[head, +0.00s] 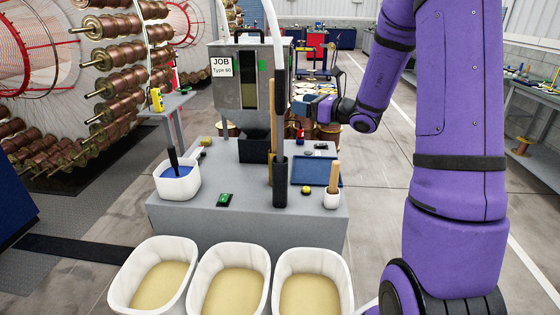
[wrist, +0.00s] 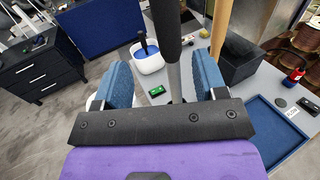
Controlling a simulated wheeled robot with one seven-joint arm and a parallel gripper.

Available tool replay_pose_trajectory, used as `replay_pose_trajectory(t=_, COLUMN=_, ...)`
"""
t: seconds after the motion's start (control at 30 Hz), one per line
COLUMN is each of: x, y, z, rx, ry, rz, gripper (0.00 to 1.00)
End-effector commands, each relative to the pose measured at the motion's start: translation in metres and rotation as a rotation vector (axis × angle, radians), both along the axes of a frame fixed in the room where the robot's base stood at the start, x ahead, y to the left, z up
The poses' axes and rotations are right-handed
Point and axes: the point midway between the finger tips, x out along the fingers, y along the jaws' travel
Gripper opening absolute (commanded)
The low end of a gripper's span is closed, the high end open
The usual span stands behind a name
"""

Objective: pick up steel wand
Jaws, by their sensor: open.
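The steel wand (head: 281,92) stands upright in a dark holder (head: 279,186) on the grey bench, next to a wooden stick (head: 272,130). In the wrist view the wand's black grip (wrist: 168,32) and thin steel shaft (wrist: 174,82) appear between my two blue fingers, with a gap on each side. My gripper (head: 299,108) is open and empty, at the height of the wand's upper part and just right of it in the head view. Whether the fingertips reach past the shaft I cannot tell. The wand's lower end is hidden in the holder.
The wooden stick (wrist: 222,38) is close to my right finger in the wrist view. The bench (head: 215,222) also bears a white tub (head: 177,187), a blue tray (head: 330,172) and a small white cup (head: 332,201). A machine with a job sign (head: 222,67) stands behind. White bins (head: 232,250) are in front.

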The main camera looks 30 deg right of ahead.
Motion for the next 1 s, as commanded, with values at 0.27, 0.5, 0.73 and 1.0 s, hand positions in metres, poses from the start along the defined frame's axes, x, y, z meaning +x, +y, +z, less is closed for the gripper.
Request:
replay_pose_trajectory(t=0.27, x=0.022, y=0.005, z=-0.003, rx=0.017, ry=-0.001, rz=-0.019, gripper=0.66)
replay_pose_trajectory(t=0.5, x=0.049, y=0.02, z=-0.002, rx=0.016, ry=0.0, rz=-0.019, gripper=0.66)
replay_pose_trajectory(t=0.73, x=0.063, y=0.027, z=-0.002, rx=0.015, ry=-0.001, rz=-0.019, gripper=0.66)
replay_pose_trajectory(t=1.0, x=0.095, y=0.043, z=-0.002, rx=0.015, ry=-0.001, rz=-0.017, gripper=0.66)
